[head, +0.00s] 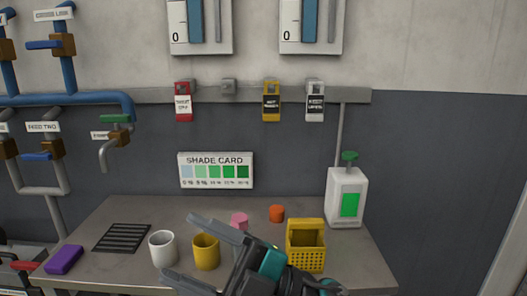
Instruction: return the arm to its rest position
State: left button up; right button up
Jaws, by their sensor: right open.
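My right gripper (178,247) reaches in from the bottom, slightly right of centre, with its two grey fingers pointing left. The fingers are spread wide apart and I see nothing held between them. It appears over the front of the grey worktop (330,250), in front of the yellow mug (206,254) in the picture. Whether it touches the mug I cannot tell. The forearm covers part of the worktop's front edge. My left gripper is not in view.
A white mug (163,250), pink piece (239,219), orange piece (277,213), yellow basket (306,238), purple block (64,260) and white dispenser (346,198) stand on the worktop. Blue pipes (68,99) run at left. Open floor space seems to lie right of the worktop.

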jog(key=w+d+f+m+t+h, duration=0.3)
jog(key=d+f+m+t+h, duration=0.45)
jog(key=m+t, duration=0.2)
jog(key=w+d+f+m+t+h, duration=0.4)
jog(key=d+f+m+t+h, duration=0.3)
jog(key=m, duration=0.4)
jog(key=s+d+f+m+g+h, duration=0.2)
jog(key=s+d+f, duration=0.2)
jog(key=f, duration=0.3)
jog(key=s+d+f+m+g+h, duration=0.2)
jog(key=s+f, duration=0.3)
jog(key=f, duration=0.3)
jog(key=s+d+f+m+g+h, duration=0.2)
jog(key=s+d+f+g+h, duration=0.1)
jog(key=f, duration=0.4)
jog(key=s+d, duration=0.1)
jog(key=d, duration=0.1)
jog(key=shift+s+d+f, duration=0.35)
jog(key=shift+f, duration=0.05)
